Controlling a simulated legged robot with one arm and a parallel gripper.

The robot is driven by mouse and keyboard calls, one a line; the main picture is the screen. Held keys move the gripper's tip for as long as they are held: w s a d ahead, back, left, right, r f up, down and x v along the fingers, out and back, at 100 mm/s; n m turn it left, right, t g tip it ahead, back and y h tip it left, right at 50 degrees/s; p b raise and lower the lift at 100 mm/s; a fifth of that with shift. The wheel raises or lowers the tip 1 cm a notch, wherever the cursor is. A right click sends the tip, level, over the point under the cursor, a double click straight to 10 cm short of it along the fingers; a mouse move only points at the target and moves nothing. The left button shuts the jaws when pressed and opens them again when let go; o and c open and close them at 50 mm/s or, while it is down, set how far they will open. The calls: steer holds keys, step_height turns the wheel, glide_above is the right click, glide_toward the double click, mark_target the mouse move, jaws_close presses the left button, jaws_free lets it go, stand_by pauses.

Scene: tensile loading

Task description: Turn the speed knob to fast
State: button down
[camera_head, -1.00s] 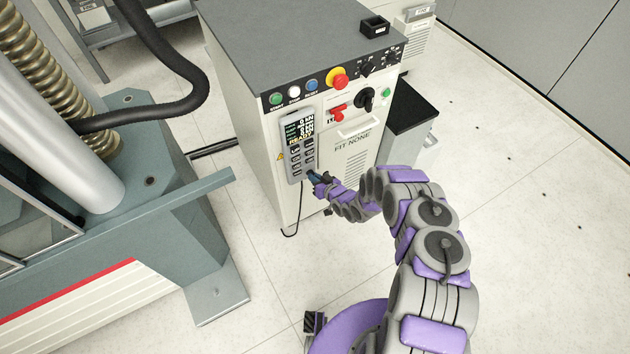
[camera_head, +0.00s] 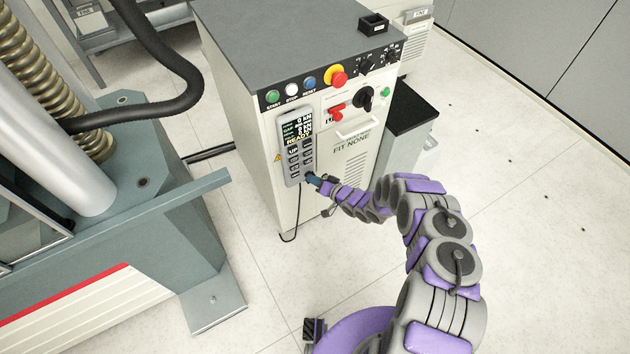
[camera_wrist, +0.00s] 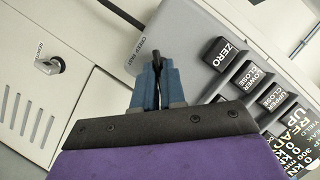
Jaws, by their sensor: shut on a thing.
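The grey handheld control panel (camera_head: 279,137) hangs on the front left of the white cabinet. In the wrist view, the speed knob (camera_wrist: 156,60) is a small black piece near the panel's end, beside printed words that seem to read "CREEP FAST". My gripper (camera_wrist: 155,78), with blue fingers, is shut on the knob. In the head view, my gripper (camera_head: 314,180) is at the panel's lower end and hides the knob. The fingers cover most of the knob, so I cannot tell where it points.
The panel's black keys, such as ZERO (camera_wrist: 225,54), lie just right of my fingers. The white cabinet (camera_head: 262,165) carries coloured buttons, a red-and-yellow stop button (camera_head: 338,77) and black rotary switches. A green-grey machine base (camera_head: 150,215) stands left. The floor at right is clear.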

steer(key=shift+w+d+r, duration=0.15)
steer(key=shift+w+r, duration=0.25)
steer(key=shift+w, duration=0.05)
steer(key=c, duration=1.3)
jaws_free()
steer(key=shift+d, duration=0.1)
steer(key=p+v, duration=0.1)
steer(key=v, duration=0.4)
steer(key=p+v, duration=0.1)
steer(key=v, duration=0.5)
steer(key=s+p+v, duration=0.1)
steer(key=v, duration=0.5)
steer(key=shift+s+f, duration=0.1)
steer(key=shift+f, duration=0.2)
